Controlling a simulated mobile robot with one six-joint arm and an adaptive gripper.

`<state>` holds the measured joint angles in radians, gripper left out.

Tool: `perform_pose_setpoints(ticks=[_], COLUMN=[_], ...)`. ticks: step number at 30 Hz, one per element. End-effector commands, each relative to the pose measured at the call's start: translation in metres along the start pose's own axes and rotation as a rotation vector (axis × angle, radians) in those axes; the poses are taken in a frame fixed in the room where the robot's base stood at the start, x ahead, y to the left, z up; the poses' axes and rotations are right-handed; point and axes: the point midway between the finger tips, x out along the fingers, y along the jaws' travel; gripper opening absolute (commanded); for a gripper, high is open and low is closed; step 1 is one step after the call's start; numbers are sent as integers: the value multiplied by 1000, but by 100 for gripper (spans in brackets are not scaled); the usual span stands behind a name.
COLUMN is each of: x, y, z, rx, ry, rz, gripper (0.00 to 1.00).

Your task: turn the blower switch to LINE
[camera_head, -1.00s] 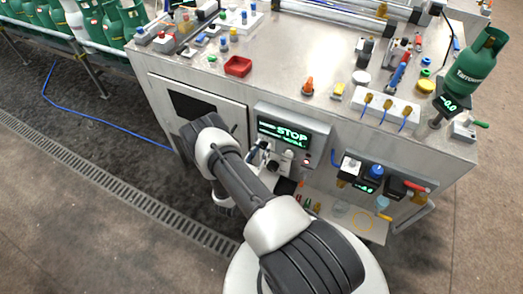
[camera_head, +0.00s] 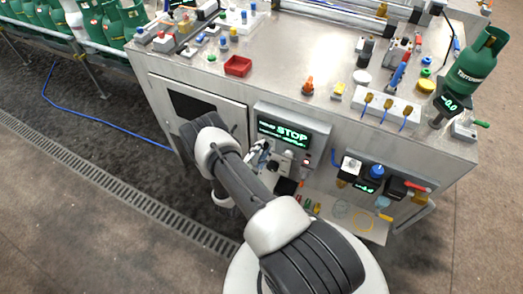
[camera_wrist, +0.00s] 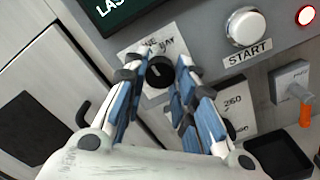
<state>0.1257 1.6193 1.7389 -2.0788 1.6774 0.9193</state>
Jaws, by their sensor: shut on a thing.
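The blower switch is a black round knob (camera_wrist: 159,72) on a pale label plate (camera_wrist: 146,50), whose lettering is partly covered and hard to read. My gripper (camera_wrist: 158,76) has its blue-and-white fingers on either side of the knob and is shut on it. In the head view my gripper (camera_head: 259,154) is at the front control panel, just below the display (camera_head: 283,132), which reads STOP in green. The knob's exact pointing direction is hard to tell.
A silver START button (camera_wrist: 245,28) and a lit red lamp (camera_wrist: 306,15) sit to the right of the knob. A grey part with an orange end (camera_wrist: 304,113) and a black tray (camera_wrist: 283,155) are lower right. A red tray (camera_head: 238,66) lies on the bench top.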

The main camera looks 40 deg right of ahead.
Motion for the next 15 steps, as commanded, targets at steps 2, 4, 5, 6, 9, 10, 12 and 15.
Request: perform_pose_setpoints(ticks=[2, 4, 5, 6, 9, 10, 12, 15], x=[0, 0, 0, 0, 0, 0, 0, 0], y=[0, 0, 0, 0, 0, 0, 0, 0], z=[0, 0, 0, 0, 0, 0, 0, 0], rx=[22, 37, 42, 47, 55, 56, 57, 57], ry=[0, 0, 0, 0, 0, 0, 0, 0], rz=[0, 0, 0, 0, 0, 0, 0, 0], gripper=[1, 1, 1, 1, 1, 1, 1, 1])
